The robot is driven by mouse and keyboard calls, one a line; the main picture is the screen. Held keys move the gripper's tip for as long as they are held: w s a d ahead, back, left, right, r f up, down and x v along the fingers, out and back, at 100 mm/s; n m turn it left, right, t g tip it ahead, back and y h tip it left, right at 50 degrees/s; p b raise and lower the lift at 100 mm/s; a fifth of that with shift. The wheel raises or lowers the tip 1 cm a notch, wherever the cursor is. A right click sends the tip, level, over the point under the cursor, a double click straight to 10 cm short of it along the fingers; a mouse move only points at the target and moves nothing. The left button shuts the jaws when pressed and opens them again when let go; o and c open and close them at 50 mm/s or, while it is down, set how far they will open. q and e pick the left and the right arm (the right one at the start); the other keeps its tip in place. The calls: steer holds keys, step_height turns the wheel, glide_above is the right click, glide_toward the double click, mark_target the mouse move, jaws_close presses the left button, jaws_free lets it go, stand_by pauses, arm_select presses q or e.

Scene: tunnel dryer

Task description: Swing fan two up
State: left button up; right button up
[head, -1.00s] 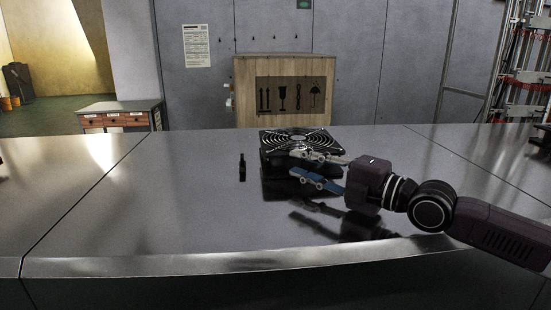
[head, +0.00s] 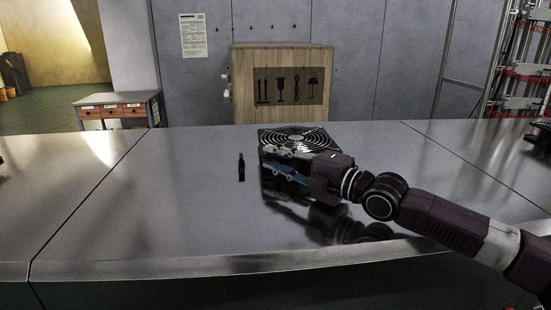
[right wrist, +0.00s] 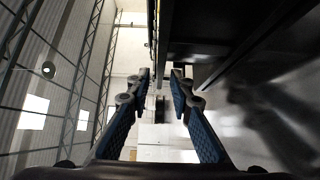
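A black square fan (head: 296,136) with a ringed guard lies face up at the far middle of the metal table (head: 150,215) in the head view. My right gripper (head: 270,158) is at the fan's near side, its fingers pointing left along the front edge. In the right wrist view the two fingers (right wrist: 159,75) stand apart with a gap between them. A dark body (right wrist: 230,25) fills the upper right of that view, probably the fan. Whether a finger touches the fan cannot be told. My left gripper is out of view.
A small dark upright piece (head: 241,168) stands on the table left of the fan. A wooden crate (head: 240,90) stands behind the table. Dark items show at the table's far right (head: 541,135).

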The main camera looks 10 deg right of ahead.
jaws_close()
steer(key=shift+w+r+p, duration=0.15)
steer(key=shift+r+p, duration=0.75)
steer(key=shift+p, duration=0.05)
steer(key=w+r+m+p, duration=0.1)
steer(key=r, duration=0.1)
steer(key=w+r+g+h+p, duration=0.1)
steer(key=r+p, duration=0.1)
steer(key=w+r+m+g+p, duration=0.1)
steer(key=r+p, duration=0.1)
steer(key=shift+a+r+m+h, duration=0.1)
steer(key=shift+r+m+h, duration=0.1)
steer(key=shift+m+h, duration=0.1)
steer(key=w+r+p, duration=0.1)
steer(key=w+r, duration=0.1)
steer(key=shift+w+r+p, duration=0.25)
steer(key=shift+r+p, duration=0.1)
steer(key=shift+p, duration=0.05)
steer(key=shift+w+r, duration=0.45)
steer(key=shift+w, duration=0.15)
